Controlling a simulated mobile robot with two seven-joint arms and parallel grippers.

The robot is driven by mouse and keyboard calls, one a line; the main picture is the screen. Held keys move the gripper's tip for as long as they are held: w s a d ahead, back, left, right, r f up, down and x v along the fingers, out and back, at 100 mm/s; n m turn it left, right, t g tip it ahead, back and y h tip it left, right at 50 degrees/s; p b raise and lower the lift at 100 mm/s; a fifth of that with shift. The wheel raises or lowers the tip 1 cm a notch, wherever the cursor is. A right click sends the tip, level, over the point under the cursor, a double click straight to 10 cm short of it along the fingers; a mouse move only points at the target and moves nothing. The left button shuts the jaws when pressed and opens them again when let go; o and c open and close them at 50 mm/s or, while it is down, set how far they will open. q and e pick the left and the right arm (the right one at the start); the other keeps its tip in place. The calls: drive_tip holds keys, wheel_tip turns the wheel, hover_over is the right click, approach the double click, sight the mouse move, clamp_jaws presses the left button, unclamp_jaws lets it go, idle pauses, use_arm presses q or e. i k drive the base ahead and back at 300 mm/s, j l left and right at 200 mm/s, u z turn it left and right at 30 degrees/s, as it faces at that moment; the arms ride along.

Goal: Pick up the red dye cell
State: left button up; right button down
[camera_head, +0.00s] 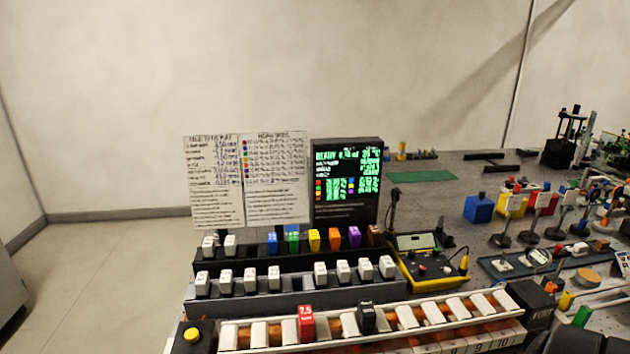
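A red block (306,323) with white lettering that seems to read 7.5 sits upright on the front slotted rail (272,346), left of its middle. It is the only red cell-like piece I see on the racks at left. A dark block (367,317) stands on the same rail to its right. The back rack holds coloured cells: blue, blue-green (293,238), yellow (314,239), orange (335,238), purple (354,237) and brown (375,235).
White-capped cells (343,270) fill parts of the middle rack. A lit screen (346,183) and two printed sheets (275,180) stand behind. A yellow meter (428,268) is right of the racks. Optics on posts crowd the bench at right. A yellow button (192,334) is at the rail's left end.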

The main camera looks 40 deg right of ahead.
sight(306, 317)
drive_tip(key=l+z, duration=0.1)
drive_tip(key=z, duration=0.65)
drive_tip(key=l+z, duration=0.1)
drive_tip(key=z, duration=0.3)
drive_tip(key=i, duration=0.05)
